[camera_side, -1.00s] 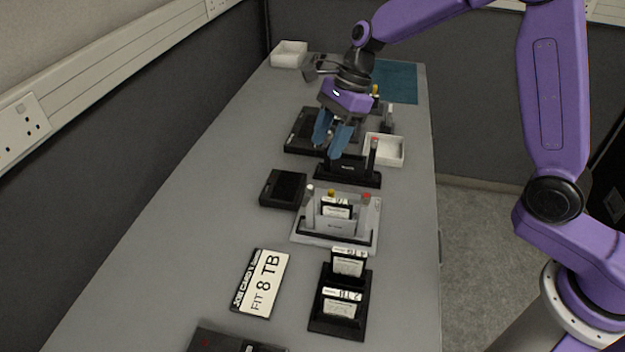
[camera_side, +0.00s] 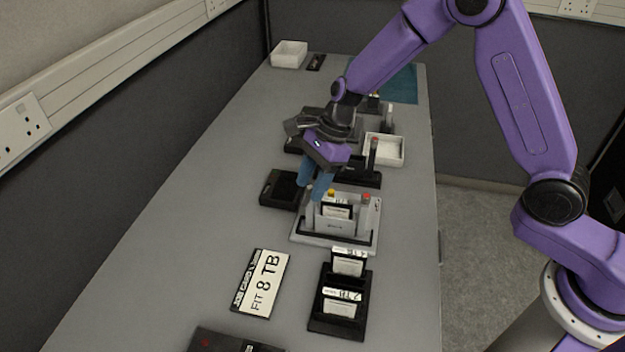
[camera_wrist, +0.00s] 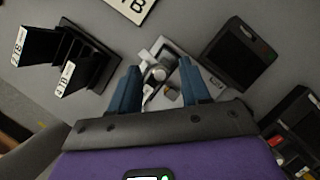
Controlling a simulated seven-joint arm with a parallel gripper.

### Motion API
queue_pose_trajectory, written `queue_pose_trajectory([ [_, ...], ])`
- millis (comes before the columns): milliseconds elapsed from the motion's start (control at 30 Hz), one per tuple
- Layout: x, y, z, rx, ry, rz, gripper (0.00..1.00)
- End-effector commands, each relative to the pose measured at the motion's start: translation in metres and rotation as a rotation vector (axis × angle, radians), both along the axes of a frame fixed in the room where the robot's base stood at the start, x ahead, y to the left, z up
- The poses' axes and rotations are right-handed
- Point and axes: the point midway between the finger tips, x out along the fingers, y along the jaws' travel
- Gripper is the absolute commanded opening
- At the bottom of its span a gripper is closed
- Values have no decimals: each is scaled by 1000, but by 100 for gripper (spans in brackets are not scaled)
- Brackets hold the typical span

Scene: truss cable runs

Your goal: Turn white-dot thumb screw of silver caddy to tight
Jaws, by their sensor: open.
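The silver caddy (camera_side: 335,243) stands on the bench in the side view, with a labelled drive (camera_side: 336,211) upright in it. A red-topped post (camera_side: 365,205) is at its right and a yellow-topped one (camera_side: 331,193) is behind the drive. My gripper (camera_side: 315,194) is open above the caddy's left end, pointing down, and its fingers largely hide the white-dot thumb screw there. In the wrist view the caddy (camera_wrist: 150,52) lies between and beyond my fingers (camera_wrist: 158,72). A pale round knob (camera_wrist: 158,73) shows between them; its dot and turn are too small to read.
A black unit (camera_side: 280,189) lies just left of the caddy. A dark caddy (camera_side: 360,178) stands behind it, near a white tray (camera_side: 384,149). A black rack (camera_side: 337,326) with two drives and a "FIT 8 TB" sign (camera_side: 262,283) are in front.

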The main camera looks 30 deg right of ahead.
Motion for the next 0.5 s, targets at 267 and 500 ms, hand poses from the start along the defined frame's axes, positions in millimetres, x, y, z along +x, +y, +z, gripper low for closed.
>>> queue_pose_trajectory([
  [267,0,0,0,0,0,0,0],
  [500,0,0,0,0,1,31,0],
])
